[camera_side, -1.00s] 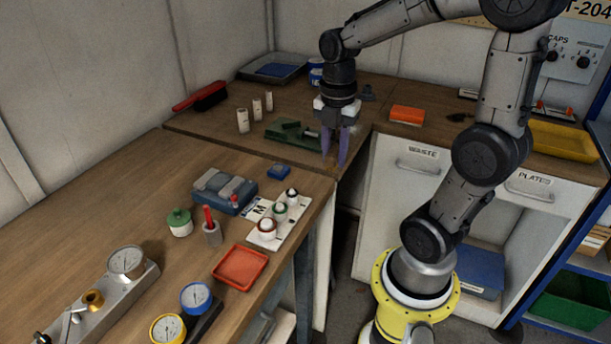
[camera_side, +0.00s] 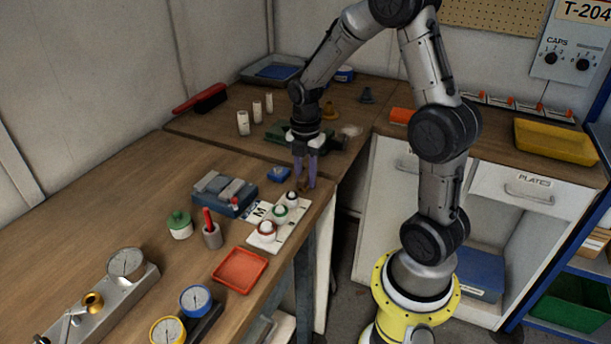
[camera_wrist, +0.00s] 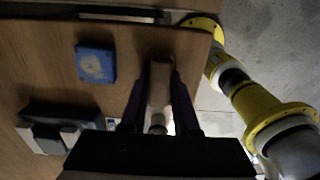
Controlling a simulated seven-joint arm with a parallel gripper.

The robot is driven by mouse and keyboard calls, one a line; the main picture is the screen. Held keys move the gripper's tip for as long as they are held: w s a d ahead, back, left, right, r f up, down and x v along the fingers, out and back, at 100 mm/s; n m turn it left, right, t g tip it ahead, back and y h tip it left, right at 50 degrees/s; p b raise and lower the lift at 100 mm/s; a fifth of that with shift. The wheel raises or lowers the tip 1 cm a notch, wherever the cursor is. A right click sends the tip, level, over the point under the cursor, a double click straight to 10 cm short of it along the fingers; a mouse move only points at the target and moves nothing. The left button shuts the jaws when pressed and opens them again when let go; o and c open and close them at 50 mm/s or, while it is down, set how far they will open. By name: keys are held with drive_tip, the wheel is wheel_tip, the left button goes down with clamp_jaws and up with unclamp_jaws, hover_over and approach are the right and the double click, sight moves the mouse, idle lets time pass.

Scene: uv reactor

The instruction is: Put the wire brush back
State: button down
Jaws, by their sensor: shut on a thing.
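My gripper (camera_side: 305,176) points down near the right edge of the long bench, just behind the white tray (camera_side: 286,229) of capped vials. Its purple fingers are shut on a slim brown piece, apparently the wire brush (camera_wrist: 160,82), which also shows as a small brown end at the fingertips in the side view (camera_side: 306,187). In the wrist view it lies between the two dark fingers (camera_wrist: 160,98). Its bristles cannot be made out, and I cannot tell whether it touches the bench.
A blue block (camera_side: 278,174) and a blue-grey device (camera_side: 225,193) sit left of the gripper. A red dish (camera_side: 240,267), a metal cup with a red-handled tool (camera_side: 211,236) and a green-lidded jar (camera_side: 179,224) stand nearer. A red-handled dark brush (camera_side: 205,99) lies at the back left.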

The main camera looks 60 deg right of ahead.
sight(305, 173)
drive_tip(key=shift+f, duration=0.15)
drive_tip(key=c, duration=0.7)
unclamp_jaws()
drive_tip(key=shift+o, duration=0.2)
wheel_tip(305, 173, up, 11)
drive_tip(key=s+a+r+m+t, duration=0.2)
drive_tip(key=s+a+m, duration=0.5)
drive_tip(key=m, duration=0.2)
drive_tip(key=s+a+r+m+t, duration=0.3)
drive_tip(key=s+a+m, duration=0.4)
drive_tip(key=m, duration=0.2)
drive_tip(key=shift+s+a+t, duration=0.2)
drive_tip(key=shift+s+t, duration=0.1)
